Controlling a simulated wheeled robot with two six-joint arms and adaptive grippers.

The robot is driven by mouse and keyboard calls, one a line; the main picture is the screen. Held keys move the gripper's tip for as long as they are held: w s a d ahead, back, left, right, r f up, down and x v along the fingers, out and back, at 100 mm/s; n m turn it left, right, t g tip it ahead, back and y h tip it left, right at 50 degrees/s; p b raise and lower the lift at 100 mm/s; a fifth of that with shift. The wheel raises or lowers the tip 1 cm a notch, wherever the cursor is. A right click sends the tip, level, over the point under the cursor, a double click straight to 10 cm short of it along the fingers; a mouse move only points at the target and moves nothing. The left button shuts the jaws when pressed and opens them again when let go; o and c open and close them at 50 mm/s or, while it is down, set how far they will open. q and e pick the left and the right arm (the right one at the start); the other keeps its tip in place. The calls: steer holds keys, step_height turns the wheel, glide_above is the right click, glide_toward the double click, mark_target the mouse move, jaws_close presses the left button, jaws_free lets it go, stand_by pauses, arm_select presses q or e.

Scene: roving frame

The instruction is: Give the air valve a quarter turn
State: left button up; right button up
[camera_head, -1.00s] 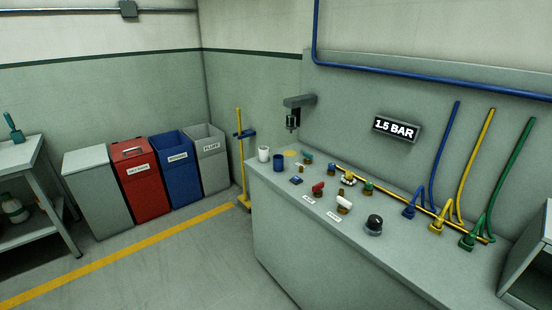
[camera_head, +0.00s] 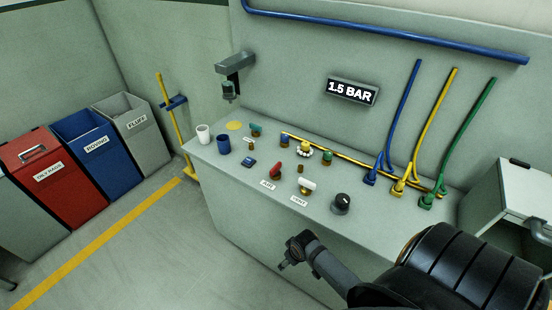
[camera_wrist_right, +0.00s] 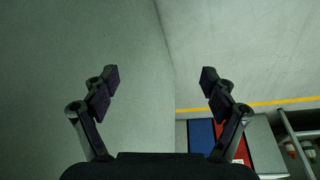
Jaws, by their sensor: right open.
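The air valve (camera_head: 275,171) has a red handle on a brass body. It stands on the grey bench behind a label reading AIR (camera_head: 267,185). The vent valve (camera_head: 307,187), with a white handle, stands to its right behind a VENT label (camera_head: 299,201). My right gripper (camera_head: 288,256) is in front of the bench, below the top's front edge and apart from the air valve. In the right wrist view its two fingers (camera_wrist_right: 160,80) are spread with nothing between them. The air valve is not in that view. My left gripper is not in view.
On the bench (camera_head: 225,180) are a black knob (camera_head: 341,203), a white cup (camera_head: 203,133), a blue cup (camera_head: 223,144), more fittings and blue, yellow and green hoses. A sign (camera_head: 351,91) reads 1.5 BAR. Bins stand at left. Floor in front of the bench is clear.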

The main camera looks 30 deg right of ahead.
steer(key=w+a+r+n+y+p, duration=0.1)
steer(key=w+r+p, duration=0.15)
steer(key=r, duration=0.75)
steer(key=w+r+n+p, duration=0.1)
steer(key=w+r, duration=0.3)
steer(key=r, duration=0.6)
steer(key=shift+n+t+y, duration=0.3)
steer(key=shift+n, duration=0.3)
steer(key=w+d+r, duration=0.2)
steer(key=w, duration=0.1)
steer(key=w+d+r, duration=0.2)
steer(key=w, duration=0.1)
steer(key=w+d+r, duration=0.2)
steer(key=shift+w+d+r, duration=0.2)
steer(key=shift+w+d, duration=0.05)
steer(key=shift+w, duration=0.15)
glide_toward(276, 167)
steer(key=d+r, duration=0.1)
steer(key=shift+y, duration=0.3)
steer(key=p+x, duration=0.1)
steer(key=x, duration=0.9)
steer(key=shift+s+a+f, duration=0.1)
steer(key=shift+s+f, duration=0.05)
steer(key=shift+f, duration=0.05)
steer(key=c, duration=1.1)
steer(key=shift+p, duration=0.35)
steer(key=shift+c, duration=0.2)
